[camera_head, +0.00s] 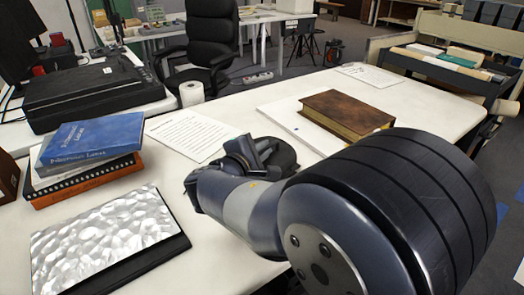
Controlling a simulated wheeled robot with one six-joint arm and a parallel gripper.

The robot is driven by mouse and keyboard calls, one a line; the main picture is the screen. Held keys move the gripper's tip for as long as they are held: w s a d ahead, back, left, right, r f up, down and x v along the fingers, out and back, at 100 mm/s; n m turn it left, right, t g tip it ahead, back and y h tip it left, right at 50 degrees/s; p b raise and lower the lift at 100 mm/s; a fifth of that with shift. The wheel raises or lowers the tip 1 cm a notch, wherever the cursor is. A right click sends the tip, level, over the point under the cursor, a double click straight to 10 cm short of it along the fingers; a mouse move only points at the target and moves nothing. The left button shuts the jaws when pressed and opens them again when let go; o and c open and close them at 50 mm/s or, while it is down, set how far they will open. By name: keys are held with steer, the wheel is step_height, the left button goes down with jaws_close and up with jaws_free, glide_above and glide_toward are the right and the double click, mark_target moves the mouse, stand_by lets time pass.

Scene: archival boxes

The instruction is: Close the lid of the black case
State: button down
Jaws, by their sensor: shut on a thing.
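My gripper (255,157) is over the middle of the white table, at the end of my bent arm. It is shut on a dark rounded thing (286,157), mostly hidden by the gripper and arm. I cannot tell whether this is the black case or its lid, or how far any lid is open. A flat black case-like thing (150,262) with a silver, dimpled top (102,238) lies at the front left, apart from my gripper.
A stack of books with a blue one (92,138) on top stands at left. A black scanner-like box (92,88) is behind it.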

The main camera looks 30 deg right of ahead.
steer(key=shift+f, duration=0.15)
steer(key=c, duration=1.8)
jaws_free()
steer(key=shift+s+a+r, duration=0.2)
steer(key=shift+a, duration=0.2)
steer(key=p+v, duration=0.2)
steer(key=v, duration=0.8)
steer(key=shift+d, duration=0.1)
steer(key=shift+b+x, duration=1)
steer(key=shift+x, duration=4.45)
